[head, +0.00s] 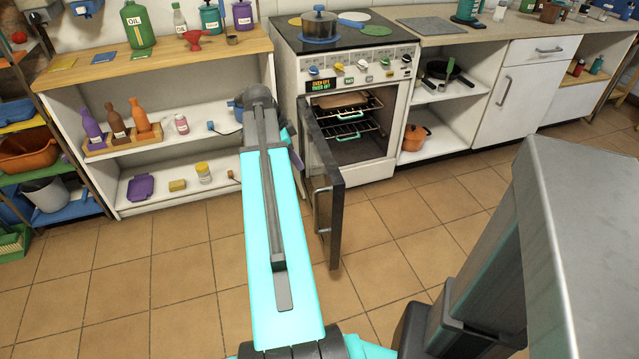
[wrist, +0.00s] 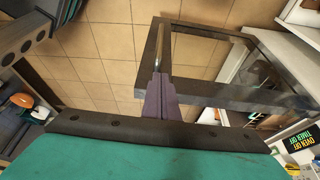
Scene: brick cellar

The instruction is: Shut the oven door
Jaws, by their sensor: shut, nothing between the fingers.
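The oven (head: 287,75) stands against the back wall in the head view, with racks showing inside its open cavity. Its dark oven door (head: 337,212) is swung wide open on the cavity's left side and juts out over the floor. The door's metal handle (head: 322,208) is on its left-facing side. In the wrist view the door (wrist: 230,97) shows its frame and glass, with the handle (wrist: 159,45) beside it. My gripper (wrist: 158,82) is shut and empty, its purple fingers close to the handle's near end; I cannot tell whether they touch. In the head view my arm mostly hides the gripper.
A white shelf unit (head: 200,152) with bottles stands left of the oven. White cabinets (head: 525,92) stand to its right. A pot (head: 319,25) is on the hob. The tiled floor (head: 400,215) right of the door is clear.

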